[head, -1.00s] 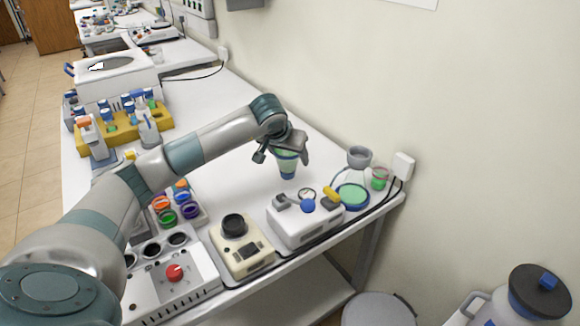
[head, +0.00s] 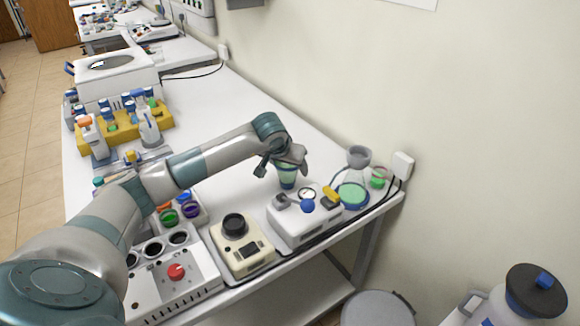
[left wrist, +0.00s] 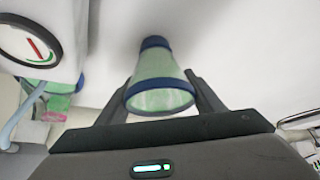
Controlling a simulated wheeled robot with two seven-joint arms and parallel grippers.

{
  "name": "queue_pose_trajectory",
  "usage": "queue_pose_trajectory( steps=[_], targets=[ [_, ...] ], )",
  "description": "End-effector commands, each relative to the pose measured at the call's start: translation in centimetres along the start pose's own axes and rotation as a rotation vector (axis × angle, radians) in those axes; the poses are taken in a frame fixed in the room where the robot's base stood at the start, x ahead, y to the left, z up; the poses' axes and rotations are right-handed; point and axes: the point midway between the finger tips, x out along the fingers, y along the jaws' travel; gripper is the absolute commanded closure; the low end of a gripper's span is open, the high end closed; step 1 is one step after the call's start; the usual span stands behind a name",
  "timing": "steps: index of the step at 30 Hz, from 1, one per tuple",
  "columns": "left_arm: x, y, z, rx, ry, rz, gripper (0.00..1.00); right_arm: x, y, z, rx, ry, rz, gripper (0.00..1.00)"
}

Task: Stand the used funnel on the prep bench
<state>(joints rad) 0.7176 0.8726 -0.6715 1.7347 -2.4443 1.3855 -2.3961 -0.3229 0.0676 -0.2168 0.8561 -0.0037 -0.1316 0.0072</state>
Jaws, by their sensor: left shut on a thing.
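The used funnel (head: 287,176) is a green, see-through tapered piece with blue bands. My left gripper (head: 288,160) is shut on it and holds it upright over the bare right part of the white prep bench (head: 237,165). In the left wrist view the funnel (left wrist: 160,83) sits between the two dark fingers of the gripper (left wrist: 161,98). I cannot tell whether its lower end touches the bench. My right gripper is not in view.
A white pump with a gauge (head: 297,228) stands just in front of the funnel. A flask with green liquid (head: 351,194) and a small cup (head: 379,177) are to the right. A beige device (head: 241,257) is front left. Bench behind the funnel is clear.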

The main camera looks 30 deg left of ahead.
Motion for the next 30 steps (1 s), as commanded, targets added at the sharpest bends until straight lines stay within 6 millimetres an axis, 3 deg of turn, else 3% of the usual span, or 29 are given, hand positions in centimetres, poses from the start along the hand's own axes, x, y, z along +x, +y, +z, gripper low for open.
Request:
queue_pose_trajectory(
  steps=[10, 11, 12, 13, 26, 30],
  targets=[
    [0.2, 0.0, 0.1, 0.000, 0.001, 0.000, 0.61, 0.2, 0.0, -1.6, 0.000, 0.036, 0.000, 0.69],
    [0.1, 0.0, 0.1, 0.000, 0.000, 0.000, 0.32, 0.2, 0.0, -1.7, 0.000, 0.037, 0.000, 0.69],
    [0.1, 0.0, 0.1, 0.000, 0.000, 0.000, 0.22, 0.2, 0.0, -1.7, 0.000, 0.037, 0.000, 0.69],
    [0.1, 0.0, 0.1, 0.000, 0.000, 0.000, 0.20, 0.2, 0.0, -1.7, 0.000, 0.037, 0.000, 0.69],
    [0.0, 0.0, 0.0, 0.000, 0.000, 0.000, 0.20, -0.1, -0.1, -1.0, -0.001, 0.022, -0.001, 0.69],
    [-0.5, 0.0, -0.1, 0.000, 0.002, 0.000, 0.20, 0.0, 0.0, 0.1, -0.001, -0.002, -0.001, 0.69]
  ],
)
